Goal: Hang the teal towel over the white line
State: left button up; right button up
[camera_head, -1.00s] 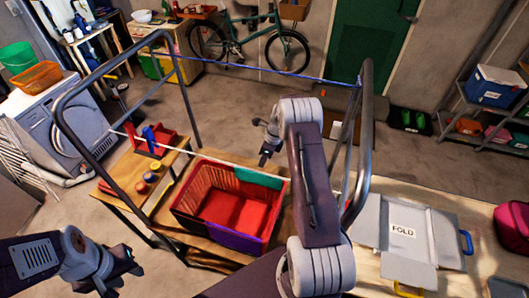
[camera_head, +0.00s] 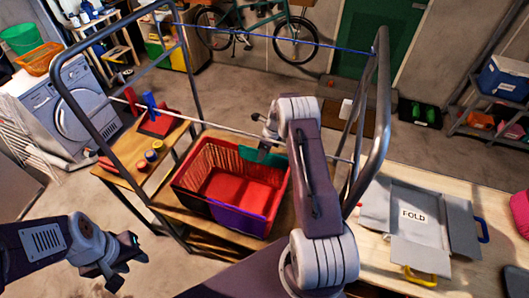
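The teal towel (camera_head: 276,159) hangs over the far right rim of the red basket (camera_head: 195,163), partly hidden by my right arm. The white line (camera_head: 222,127) runs across the metal frame, low and behind the basket. My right gripper (camera_head: 263,152) is at the teal towel at the basket's far rim. Its fingers are small and dark, so I cannot tell whether they are closed on the cloth. My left gripper (camera_head: 127,267) is at the lower left, open and empty, away from the basket.
A blue line (camera_head: 270,41) crosses the frame (camera_head: 183,75) higher up and farther back. A purple cloth (camera_head: 238,219) hangs on the basket's front. A grey folding board (camera_head: 412,225) lies on the right table. Red and blue items (camera_head: 150,112) stand on the left bench.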

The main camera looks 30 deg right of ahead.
jog(key=shift+w+d+f, duration=0.1)
jog(key=shift+w+f, duration=0.05)
jog(key=shift+w, duration=0.05)
jog(key=shift+s, duration=0.1)
grip_shut()
jog(key=shift+r+p, duration=0.6)
jog(key=shift+r, duration=0.1)
jog(key=p+v, duration=0.2)
jog(key=w+p+v, duration=0.1)
jog(key=v, duration=0.2)
jog(key=a+p+v, duration=0.1)
jog(key=p+v, duration=0.1)
jog(key=shift+w+a+r+p, duration=0.1)
jog(key=shift+r+p, duration=0.25)
jog(key=shift+r, duration=0.1)
jog(key=shift+f, duration=0.1)
